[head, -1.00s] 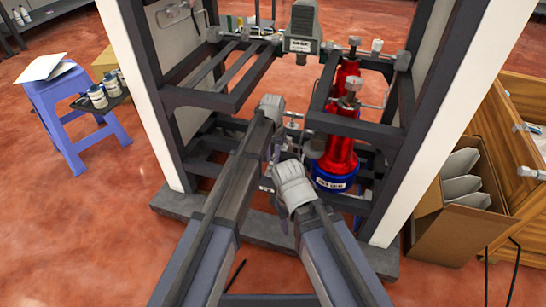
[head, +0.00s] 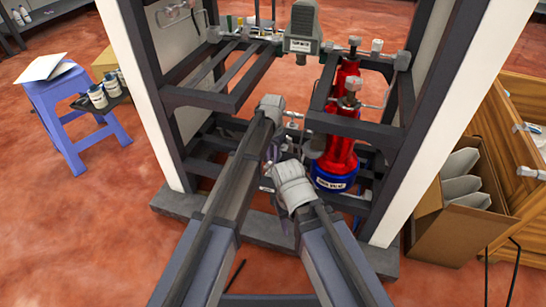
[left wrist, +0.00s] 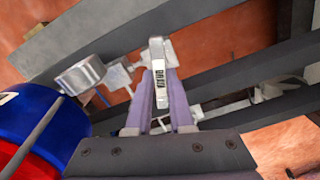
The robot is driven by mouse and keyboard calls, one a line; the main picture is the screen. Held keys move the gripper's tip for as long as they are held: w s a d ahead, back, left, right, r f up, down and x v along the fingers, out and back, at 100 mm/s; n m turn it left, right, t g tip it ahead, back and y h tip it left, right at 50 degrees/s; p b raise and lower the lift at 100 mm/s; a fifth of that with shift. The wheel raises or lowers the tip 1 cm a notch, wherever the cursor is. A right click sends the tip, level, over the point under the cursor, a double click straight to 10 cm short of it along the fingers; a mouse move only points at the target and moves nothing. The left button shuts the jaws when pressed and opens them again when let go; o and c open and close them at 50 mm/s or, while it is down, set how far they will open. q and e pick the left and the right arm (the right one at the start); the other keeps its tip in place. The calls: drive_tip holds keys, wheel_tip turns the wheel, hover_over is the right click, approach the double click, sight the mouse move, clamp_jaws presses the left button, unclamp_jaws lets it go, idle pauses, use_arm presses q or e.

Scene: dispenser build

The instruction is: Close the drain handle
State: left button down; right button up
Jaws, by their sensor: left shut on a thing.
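The red cylinder with a blue base (head: 335,181) stands close to the right of my grippers. Dark frame bars (head: 215,101) and thin pipes surround the work area. A purple stool (head: 62,100) stands left; an open cardboard box (head: 455,205) stands right.

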use_arm(q)
drive_tip(key=m, duration=1.4)
idle(0.5)
drive_tip(key=c, duration=0.8)
unclamp_jaws()
